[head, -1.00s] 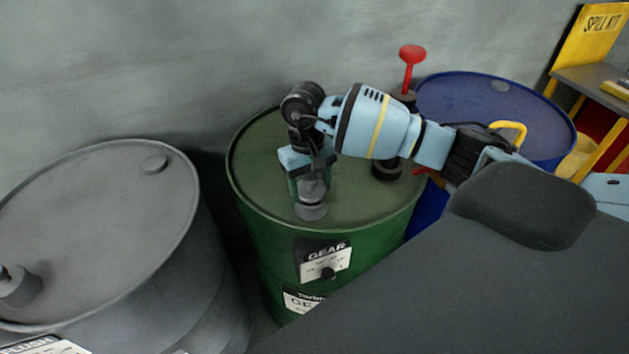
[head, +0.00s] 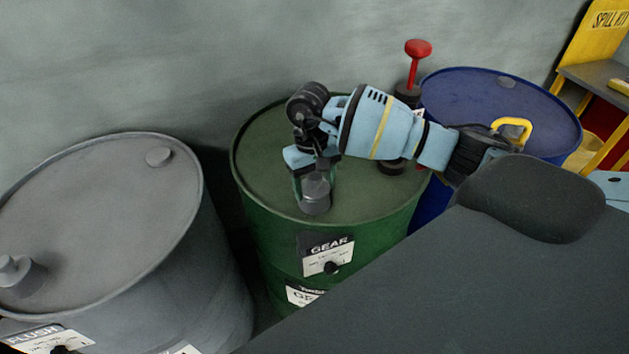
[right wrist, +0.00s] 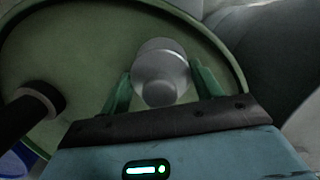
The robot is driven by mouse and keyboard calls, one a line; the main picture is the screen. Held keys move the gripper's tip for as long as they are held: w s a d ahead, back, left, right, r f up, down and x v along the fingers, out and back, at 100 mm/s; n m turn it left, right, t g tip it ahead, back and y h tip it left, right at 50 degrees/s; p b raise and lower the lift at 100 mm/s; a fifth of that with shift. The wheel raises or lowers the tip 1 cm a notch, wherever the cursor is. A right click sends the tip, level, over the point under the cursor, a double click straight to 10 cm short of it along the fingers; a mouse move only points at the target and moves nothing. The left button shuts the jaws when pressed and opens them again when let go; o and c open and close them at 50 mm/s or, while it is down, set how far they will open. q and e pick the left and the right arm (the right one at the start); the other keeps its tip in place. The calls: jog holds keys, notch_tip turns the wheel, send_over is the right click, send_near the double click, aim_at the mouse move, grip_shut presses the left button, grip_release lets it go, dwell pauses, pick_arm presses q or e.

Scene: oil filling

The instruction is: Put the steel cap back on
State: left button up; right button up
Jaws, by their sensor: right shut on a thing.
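The steel cap (head: 317,187) is a grey cylinder at the front of the green drum's lid (head: 265,165). My right gripper (head: 314,180) points down over it, shut on the cap with its green fingers on either side. The cap sits over the drum's front opening, roughly upright. I cannot tell whether it is fully seated. In the right wrist view the cap (right wrist: 160,75) is between the two green fingers (right wrist: 163,88), near the lid's rim. My left gripper is not in view.
A red-handled pump (head: 414,60) stands behind my right arm, by the green drum's back right. A grey drum (head: 100,215) stands to the left and a blue drum (head: 465,95) to the back right. A yellow spill kit stand (head: 590,50) is at the far right.

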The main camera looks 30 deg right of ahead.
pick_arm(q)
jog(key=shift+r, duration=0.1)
pick_arm(e)
jog(key=o, duration=1.1)
jog(key=shift+o, duration=0.2)
jog(key=r, duration=0.4)
jog(key=w+r, duration=0.1)
jog(key=r, duration=0.2)
jog(key=shift+b, duration=0.4)
jog(key=shift+r, duration=0.45)
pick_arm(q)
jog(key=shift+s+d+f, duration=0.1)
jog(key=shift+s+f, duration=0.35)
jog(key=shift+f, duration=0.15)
